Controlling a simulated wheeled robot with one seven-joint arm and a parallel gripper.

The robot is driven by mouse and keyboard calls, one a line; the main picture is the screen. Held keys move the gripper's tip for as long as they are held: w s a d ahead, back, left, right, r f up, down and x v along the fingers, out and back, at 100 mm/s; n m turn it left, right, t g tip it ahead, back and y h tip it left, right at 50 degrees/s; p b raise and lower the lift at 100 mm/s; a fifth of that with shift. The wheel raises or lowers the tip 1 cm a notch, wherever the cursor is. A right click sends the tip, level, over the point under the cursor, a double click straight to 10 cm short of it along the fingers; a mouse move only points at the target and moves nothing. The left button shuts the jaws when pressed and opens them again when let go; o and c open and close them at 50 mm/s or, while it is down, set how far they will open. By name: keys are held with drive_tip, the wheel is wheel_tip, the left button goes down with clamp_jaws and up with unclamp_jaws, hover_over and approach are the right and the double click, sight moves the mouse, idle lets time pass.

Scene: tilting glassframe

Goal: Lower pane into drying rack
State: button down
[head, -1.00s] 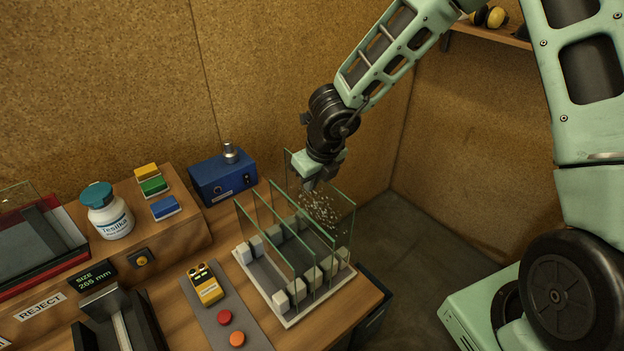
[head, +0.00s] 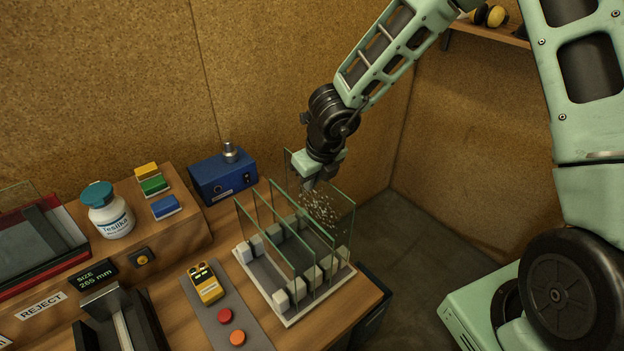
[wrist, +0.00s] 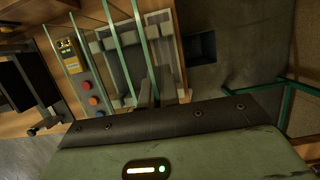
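My gripper (head: 311,183) is shut on the top edge of a clear glass pane (head: 340,208) with pale speckles like water drops. The pane stands upright at the right end of the drying rack (head: 290,322), roughly parallel to the other panes. The rack is a light frame with pale slotted blocks, and several panes (head: 262,243) stand in its left and middle part. The held pane's lower edge is hidden behind other glass and blocks, so I cannot tell whether it touches the rack. In the wrist view, the fingers (wrist: 156,92) close around a green glass edge.
A grey strip with a yellow device (head: 206,284), a red button (head: 225,316) and an orange button (head: 237,338) lies left of the rack. A blue box (head: 222,180) stands behind. The bench ends just right of the rack, with open floor (head: 405,235) beyond.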

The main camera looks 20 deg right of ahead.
sight(312, 201)
drive_tip(key=shift+f+b, duration=2.9)
drive_tip(key=shift+f, duration=0.6)
drive_tip(key=c, duration=1.6)
unclamp_jaws()
drive_tip(key=shift+o, duration=0.2)
drive_tip(key=p+v, duration=0.6)
drive_tip(key=v, duration=1.1)
drive_tip(key=shift+s+r, duration=0.1)
drive_tip(key=shift+r, duration=0.1)
